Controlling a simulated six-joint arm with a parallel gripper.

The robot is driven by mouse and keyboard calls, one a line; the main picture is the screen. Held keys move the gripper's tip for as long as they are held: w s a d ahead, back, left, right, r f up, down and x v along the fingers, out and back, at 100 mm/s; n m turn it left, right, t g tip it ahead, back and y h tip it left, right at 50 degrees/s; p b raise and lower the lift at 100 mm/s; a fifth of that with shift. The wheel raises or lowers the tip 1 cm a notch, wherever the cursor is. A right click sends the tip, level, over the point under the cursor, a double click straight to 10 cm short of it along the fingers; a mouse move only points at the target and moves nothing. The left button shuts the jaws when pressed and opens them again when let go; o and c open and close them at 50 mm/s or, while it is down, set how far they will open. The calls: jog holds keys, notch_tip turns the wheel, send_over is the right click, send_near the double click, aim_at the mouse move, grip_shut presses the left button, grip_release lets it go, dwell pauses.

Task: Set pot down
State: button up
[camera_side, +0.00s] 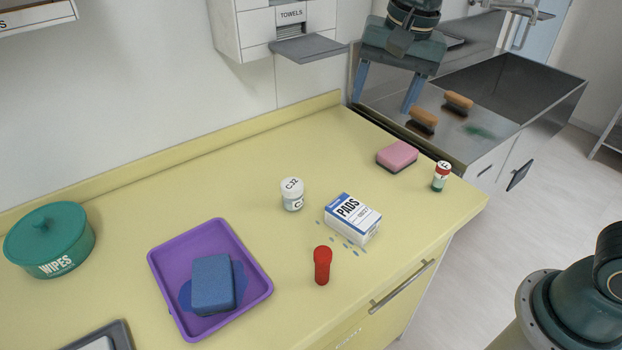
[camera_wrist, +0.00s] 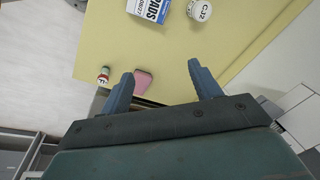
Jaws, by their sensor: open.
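A small white pot (camera_side: 292,202) with a lid and lettering like "C32" stands upright on the yellow counter (camera_side: 215,180), left of the pads box. It also shows at the top of the wrist view (camera_wrist: 199,12). My gripper (camera_side: 381,103) is open and empty, above the steel sink area at the counter's far end, well apart from the pot. In the wrist view its two blue fingers (camera_wrist: 160,70) are spread, with nothing between them but the counter and a pink sponge (camera_wrist: 143,79) below.
A pads box (camera_side: 352,217), a red object (camera_side: 322,264), a pink sponge (camera_side: 397,156) and a red-capped vial (camera_side: 441,176) stand around the pot. A purple tray (camera_side: 160,262) holds a blue block (camera_side: 213,282). A green wipes tub (camera_side: 50,240) stands left. Brushes (camera_side: 458,102) lie by the sink.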

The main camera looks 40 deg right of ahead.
jog(key=s+d+n+t, duration=0.1)
jog(key=s+d+n, duration=0.2)
jog(key=s, duration=0.4)
jog(key=s+d+n+t, duration=0.1)
jog(key=s+d+n, duration=0.2)
jog(key=s, duration=0.4)
jog(key=s+d+f+n+t, duration=0.1)
jog(key=s+d+n, duration=0.2)
jog(key=s, duration=0.4)
jog(key=shift+h, duration=0.3)
jog(key=shift+w+f, duration=0.1)
